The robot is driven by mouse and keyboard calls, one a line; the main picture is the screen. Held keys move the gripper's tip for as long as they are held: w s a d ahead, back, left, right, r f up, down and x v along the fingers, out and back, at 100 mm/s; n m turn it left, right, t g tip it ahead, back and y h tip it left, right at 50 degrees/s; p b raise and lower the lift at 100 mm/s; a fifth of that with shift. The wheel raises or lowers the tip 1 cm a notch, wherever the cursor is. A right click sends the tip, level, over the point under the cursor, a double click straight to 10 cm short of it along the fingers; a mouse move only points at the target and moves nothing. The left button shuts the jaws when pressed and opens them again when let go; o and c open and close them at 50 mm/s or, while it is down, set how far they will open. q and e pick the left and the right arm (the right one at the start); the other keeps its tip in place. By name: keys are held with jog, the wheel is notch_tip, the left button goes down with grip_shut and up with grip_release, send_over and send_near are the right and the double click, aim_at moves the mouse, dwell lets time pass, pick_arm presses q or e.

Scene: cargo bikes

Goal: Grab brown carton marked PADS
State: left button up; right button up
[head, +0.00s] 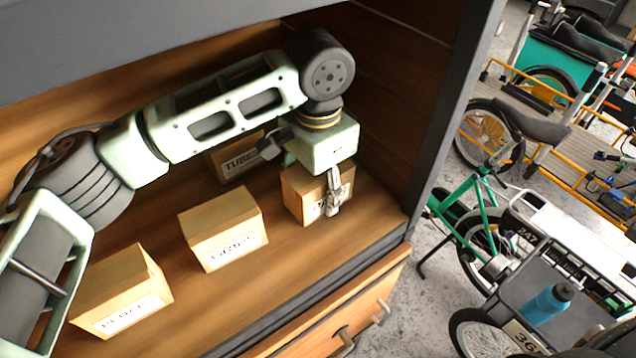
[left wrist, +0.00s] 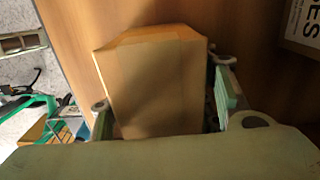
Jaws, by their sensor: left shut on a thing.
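A brown carton (head: 300,187) stands on the wooden shelf at the right of the row in the head view. Its white label is partly covered by a finger, so I cannot read the whole word. My left gripper (head: 316,182) comes down over this carton with its fingers on opposite sides, shut on it. In the left wrist view the carton (left wrist: 155,85) fills the space between the fingers of the left gripper (left wrist: 163,95). The carton appears to be still at shelf level. My right gripper is not in view.
Other cartons share the shelf (head: 205,315): one marked GRIPS (head: 222,225), one that seems to read PEDAL (head: 122,290), and one marked TUBES (head: 230,160) behind my arm. A cabinet side wall (head: 400,90) stands close right. Bikes (head: 480,220) are outside.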

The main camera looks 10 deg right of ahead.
pick_arm(q)
jog(key=shift+c, duration=1.3)
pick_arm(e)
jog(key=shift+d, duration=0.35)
pick_arm(q)
jog(key=shift+r, duration=0.1)
